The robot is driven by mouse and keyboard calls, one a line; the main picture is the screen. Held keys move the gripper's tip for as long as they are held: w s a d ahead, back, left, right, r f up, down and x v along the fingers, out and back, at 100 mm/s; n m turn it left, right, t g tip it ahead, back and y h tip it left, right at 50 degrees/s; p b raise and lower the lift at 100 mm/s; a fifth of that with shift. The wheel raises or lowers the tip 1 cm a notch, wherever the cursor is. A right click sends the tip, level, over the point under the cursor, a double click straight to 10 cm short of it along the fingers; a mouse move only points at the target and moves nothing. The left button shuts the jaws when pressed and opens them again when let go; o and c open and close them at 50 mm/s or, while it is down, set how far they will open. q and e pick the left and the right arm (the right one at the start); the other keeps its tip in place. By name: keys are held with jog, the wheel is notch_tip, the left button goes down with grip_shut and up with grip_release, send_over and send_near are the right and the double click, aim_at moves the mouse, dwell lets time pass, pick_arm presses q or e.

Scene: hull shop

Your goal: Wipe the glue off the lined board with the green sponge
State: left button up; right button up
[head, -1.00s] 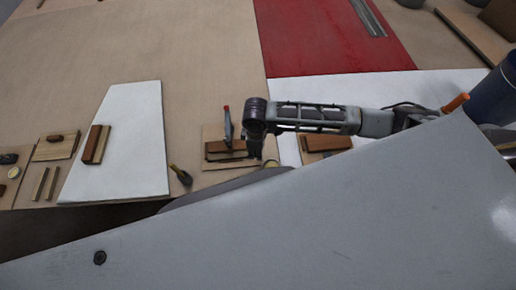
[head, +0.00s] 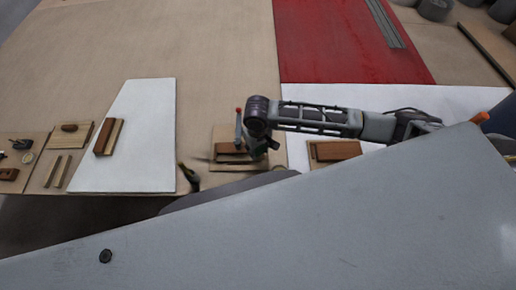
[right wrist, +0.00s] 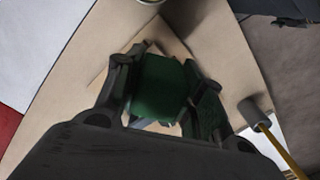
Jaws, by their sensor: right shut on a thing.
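My right gripper (right wrist: 165,110) is shut on the green sponge (right wrist: 158,82), which shows dark green between its fingers in the right wrist view. In the head view my right gripper (head: 263,147) is over a small light-wood board (head: 225,165) near the front edge of the bench. Part of this board (right wrist: 171,37) shows around the sponge in the right wrist view. I cannot make out lines or glue on it, nor whether the sponge touches it. My left gripper is out of view.
A red-topped tool (head: 239,122) and brown wood pieces (head: 228,148) are beside the gripper. A dark-headed mallet (head: 188,176) lies left of the board. A white panel (head: 140,145) is farther left, and a brown block (head: 335,150) lies right.

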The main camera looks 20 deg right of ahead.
aim_at(257, 160)
jog(key=m, duration=0.6)
jog(key=shift+w, duration=0.1)
dwell(0.3)
jog(key=shift+f, duration=0.2)
jog(key=shift+f+b, duration=0.45)
jog(key=shift+f, duration=0.7)
jog(key=shift+f+b, duration=2.6)
jog(key=shift+b, duration=0.75)
jog(key=shift+a+r+p, duration=0.15)
jog(key=shift+a+p, duration=0.15)
jog(key=shift+a, duration=0.05)
jog(key=shift+w+a, duration=0.2)
jog(key=shift+a, duration=0.25)
jog(key=shift+w+a+r+p, duration=0.1)
jog(key=shift+w+a+p, duration=0.1)
jog(key=shift+a+p, duration=0.4)
jog(key=shift+w+a+p, duration=0.2)
jog(key=shift+a+p, duration=0.05)
jog(key=shift+a, duration=0.65)
jog(key=shift+w+a, duration=0.3)
jog(key=shift+a, duration=0.55)
